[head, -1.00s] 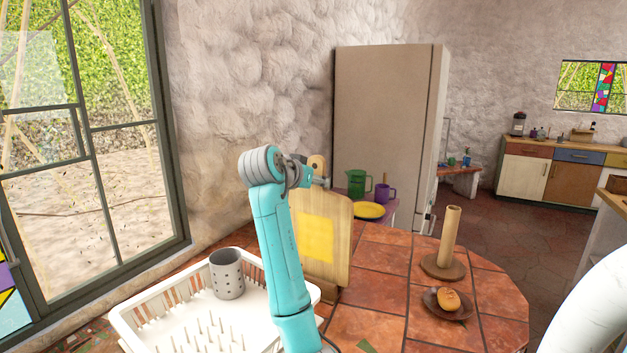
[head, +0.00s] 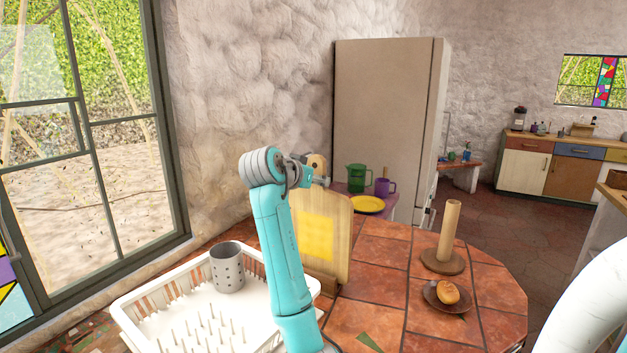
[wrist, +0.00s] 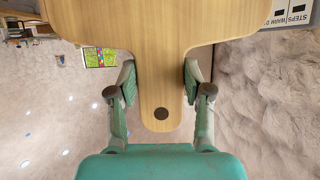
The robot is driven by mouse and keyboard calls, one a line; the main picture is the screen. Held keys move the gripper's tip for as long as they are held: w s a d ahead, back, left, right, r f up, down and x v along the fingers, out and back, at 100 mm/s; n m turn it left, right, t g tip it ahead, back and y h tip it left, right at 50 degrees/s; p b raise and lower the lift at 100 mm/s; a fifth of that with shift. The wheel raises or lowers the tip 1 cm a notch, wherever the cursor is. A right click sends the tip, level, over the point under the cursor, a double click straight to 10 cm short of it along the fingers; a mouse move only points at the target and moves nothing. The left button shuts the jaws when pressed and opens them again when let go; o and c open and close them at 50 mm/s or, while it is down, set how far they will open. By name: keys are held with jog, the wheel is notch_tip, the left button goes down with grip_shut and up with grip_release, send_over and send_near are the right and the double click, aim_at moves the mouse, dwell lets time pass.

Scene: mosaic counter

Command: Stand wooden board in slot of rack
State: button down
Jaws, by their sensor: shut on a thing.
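The wooden board (head: 342,232) stands upright with its rounded handle at the top and a yellow square on its face. My gripper (head: 318,172) is shut on the handle; the wrist view shows a finger on each side of it (wrist: 160,80) and the board's body (wrist: 160,20) beyond. A low brown wooden piece (head: 326,286), which looks like the rack, is at the board's lower edge on the counter. My arm covers part of the board and rack. I cannot tell whether the board is in a slot.
A white dish rack (head: 130,310) with pegs and a grey holed cup (head: 227,268) is at left. At right are a wooden paper-towel stand (head: 449,232) and a brown plate (head: 436,300) with a bun. A yellow plate (head: 367,204), green jug and purple mug stand behind. Tiles between are clear.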

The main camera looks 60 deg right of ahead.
jog(key=shift+f, duration=0.75)
dwell(0.4)
jog(key=c, duration=0.6)
grip_release()
jog(key=shift+o, duration=1)
jog(key=shift+f, duration=0.1)
jog(key=w+v, duration=0.1)
jog(key=v, duration=1.1)
jog(key=shift+s, duration=0.45)
